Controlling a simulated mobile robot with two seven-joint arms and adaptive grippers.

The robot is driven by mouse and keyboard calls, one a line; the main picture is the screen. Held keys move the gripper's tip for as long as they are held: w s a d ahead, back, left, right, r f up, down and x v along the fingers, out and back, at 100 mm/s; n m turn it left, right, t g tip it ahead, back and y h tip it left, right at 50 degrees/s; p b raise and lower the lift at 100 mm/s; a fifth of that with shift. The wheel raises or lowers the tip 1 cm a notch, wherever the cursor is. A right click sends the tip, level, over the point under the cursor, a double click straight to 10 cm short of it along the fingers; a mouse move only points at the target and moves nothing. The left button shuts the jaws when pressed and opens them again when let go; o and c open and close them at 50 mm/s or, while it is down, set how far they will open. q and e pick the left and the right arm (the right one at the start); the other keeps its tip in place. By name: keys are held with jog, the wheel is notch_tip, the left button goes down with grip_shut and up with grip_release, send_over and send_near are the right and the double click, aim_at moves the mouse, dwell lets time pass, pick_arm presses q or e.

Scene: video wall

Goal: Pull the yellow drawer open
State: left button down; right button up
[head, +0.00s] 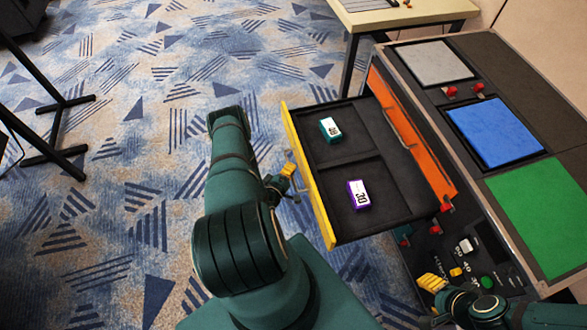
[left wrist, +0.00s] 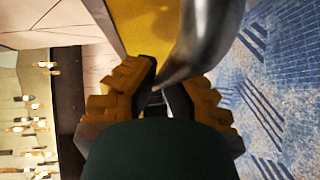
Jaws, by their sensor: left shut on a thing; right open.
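The yellow drawer (head: 308,180) stands pulled out from the cabinet in the head view, its dark inside showing. Its yellow front also shows in the left wrist view (left wrist: 150,30). My left gripper (head: 284,178) is at the outer side of that front, shut on the metal drawer handle (left wrist: 207,45). In the left wrist view, the yellow finger pads of my left gripper (left wrist: 162,98) are on both sides of the handle's lower end. My right gripper (head: 432,290) is open at the lower right, beside the cabinet's control panel, away from the drawer.
A teal block (head: 330,129) and a purple block (head: 358,194) lie in separate drawer compartments. An orange drawer (head: 405,125) lies behind, under the cabinet top with grey, blue (head: 495,132) and green panels. A table (head: 400,14) stands at the back.

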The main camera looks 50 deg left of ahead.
pick_arm(q)
jog(key=shift+a, duration=0.2)
jog(key=c, duration=1)
grip_release()
jog(key=shift+d, duration=0.15)
jog(key=shift+s+d, duration=0.1)
jog(key=shift+s, duration=0.15)
jog(key=v, duration=1.1)
jog(key=shift+s+r, duration=0.1)
jog(key=shift+s, duration=0.1)
jog(key=shift+s, duration=0.1)
